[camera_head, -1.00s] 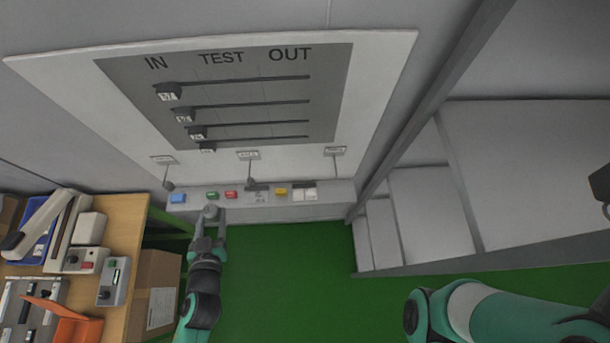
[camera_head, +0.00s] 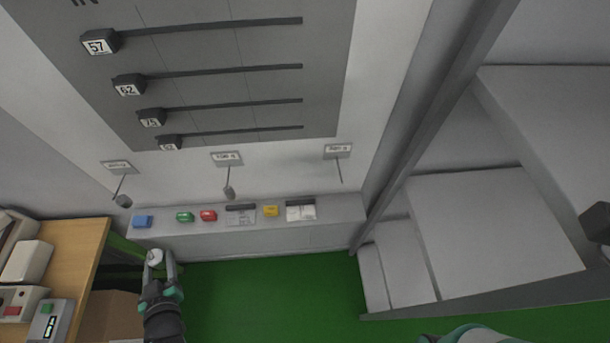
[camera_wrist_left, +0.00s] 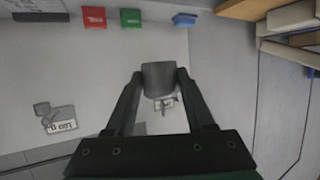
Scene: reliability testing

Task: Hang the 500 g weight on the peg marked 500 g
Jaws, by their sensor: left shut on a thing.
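My left gripper (camera_head: 157,265) is shut on a grey cylindrical weight (camera_head: 155,257), in front of the shelf's left end. In the left wrist view the weight (camera_wrist_left: 159,79) sits between both fingers (camera_wrist_left: 160,85). Three pegs stick out of the white board under small labels. The left peg (camera_head: 119,185) and middle peg (camera_head: 228,175) each carry a grey weight at the end. The right peg (camera_head: 341,172) looks bare. The labels (camera_head: 338,150) are too small to read surely, so I cannot tell which says 500 g. My right gripper is not in view.
A ledge (camera_head: 335,209) below the pegs holds blue, green, red and yellow blocks and dark and white items. A wooden table (camera_head: 75,250) with devices stands at left. A grey post and pale boxes (camera_head: 490,225) stand at right. Green floor lies between.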

